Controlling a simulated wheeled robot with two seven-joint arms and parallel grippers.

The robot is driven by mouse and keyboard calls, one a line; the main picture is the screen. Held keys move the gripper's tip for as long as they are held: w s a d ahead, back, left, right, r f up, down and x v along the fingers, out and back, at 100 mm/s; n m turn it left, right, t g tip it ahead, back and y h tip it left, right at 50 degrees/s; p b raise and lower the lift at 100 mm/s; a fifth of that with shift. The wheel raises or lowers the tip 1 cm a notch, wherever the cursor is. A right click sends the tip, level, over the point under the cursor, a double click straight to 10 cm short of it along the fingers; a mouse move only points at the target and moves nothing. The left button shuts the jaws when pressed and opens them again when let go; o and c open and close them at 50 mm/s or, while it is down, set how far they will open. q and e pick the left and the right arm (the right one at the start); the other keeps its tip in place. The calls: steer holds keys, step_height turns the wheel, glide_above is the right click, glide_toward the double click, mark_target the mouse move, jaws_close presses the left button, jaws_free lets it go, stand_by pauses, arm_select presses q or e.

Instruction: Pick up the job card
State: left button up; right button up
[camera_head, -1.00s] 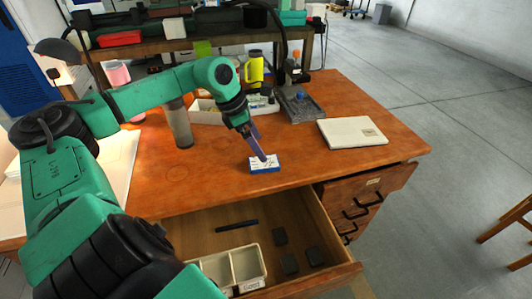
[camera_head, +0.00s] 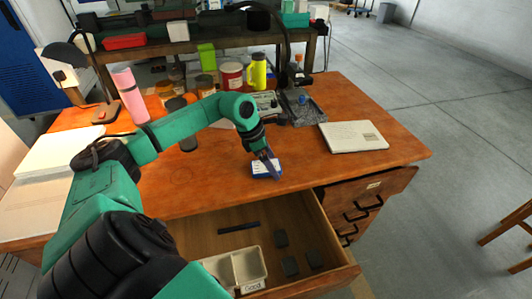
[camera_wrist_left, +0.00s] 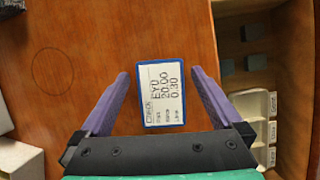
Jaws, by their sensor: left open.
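The job card (camera_head: 264,169) is a white card with a blue edge and black print. It lies on the wooden desk (camera_head: 215,195) near its front edge, above the open drawer. In the left wrist view the card (camera_wrist_left: 164,92) lies between the tips of my open left gripper (camera_wrist_left: 160,85), with a gap to each finger. In the head view my left gripper (camera_head: 270,164) points down at the card and covers part of it. My right gripper is not in view.
The open drawer (camera_head: 340,272) holds a white divided tray (camera_head: 262,262) and several dark blocks. A closed pale binder (camera_head: 353,136) lies to the right. A yellow bottle (camera_head: 257,72), a red tin (camera_head: 231,76) and a pink cylinder (camera_head: 130,95) stand further back.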

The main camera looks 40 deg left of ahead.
arm_select(q)
steer(key=c, duration=1.3)
